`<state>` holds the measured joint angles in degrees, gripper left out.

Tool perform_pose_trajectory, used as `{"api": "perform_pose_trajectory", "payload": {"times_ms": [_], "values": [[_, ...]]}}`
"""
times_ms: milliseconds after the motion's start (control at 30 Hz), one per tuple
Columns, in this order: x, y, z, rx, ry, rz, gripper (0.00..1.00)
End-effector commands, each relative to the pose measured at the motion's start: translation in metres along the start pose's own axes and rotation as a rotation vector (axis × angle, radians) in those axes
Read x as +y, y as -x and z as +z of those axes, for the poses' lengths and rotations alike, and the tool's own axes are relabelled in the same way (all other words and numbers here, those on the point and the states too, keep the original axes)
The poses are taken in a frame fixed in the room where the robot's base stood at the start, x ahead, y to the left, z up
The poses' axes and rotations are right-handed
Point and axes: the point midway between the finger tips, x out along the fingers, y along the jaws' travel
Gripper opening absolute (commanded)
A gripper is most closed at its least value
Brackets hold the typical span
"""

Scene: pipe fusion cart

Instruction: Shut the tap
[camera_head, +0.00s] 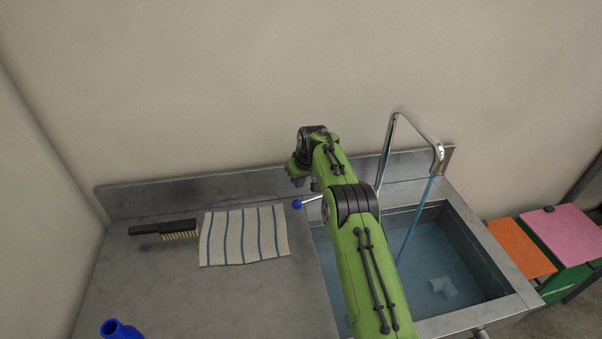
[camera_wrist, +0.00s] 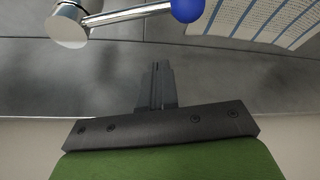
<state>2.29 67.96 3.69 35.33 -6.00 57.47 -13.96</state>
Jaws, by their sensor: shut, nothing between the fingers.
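The tap has a chrome spout (camera_head: 412,128) at the back of the sink, and a stream of water (camera_head: 415,222) runs from it into the basin. Its lever (camera_head: 313,198) ends in a blue ball (camera_head: 297,204) and points left, over the counter. The wrist view shows the lever (camera_wrist: 130,14), the blue ball (camera_wrist: 187,9) and the round chrome base (camera_wrist: 68,24). My gripper (camera_wrist: 158,70) is shut and empty, apart from the lever. In the head view my green arm covers part of the tap, and the fingertips are hard to make out.
The sink (camera_head: 470,233) holds water and a pale pipe fitting (camera_head: 442,287). A striped cloth (camera_head: 244,235) and a wire brush (camera_head: 165,229) lie on the counter. A blue object (camera_head: 120,329) stands at front left. The wall rises behind the backsplash (camera_head: 200,188).

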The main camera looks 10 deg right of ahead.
Motion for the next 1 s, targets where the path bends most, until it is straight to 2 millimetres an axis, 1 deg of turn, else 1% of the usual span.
{"api": "perform_pose_trajectory", "payload": {"times_ms": [33,100,133,633,1000], "values": [[0.000,-0.009,0.000,-0.001,0.000,-0.001,0.00],[0.000,-0.017,0.001,-0.001,0.001,-0.001,0.00],[0.000,-0.015,0.002,0.001,0.001,0.001,0.00],[0.000,-0.009,0.038,-0.001,0.001,0.000,0.00],[0.000,-0.008,0.040,0.000,0.001,0.000,0.00]]}}
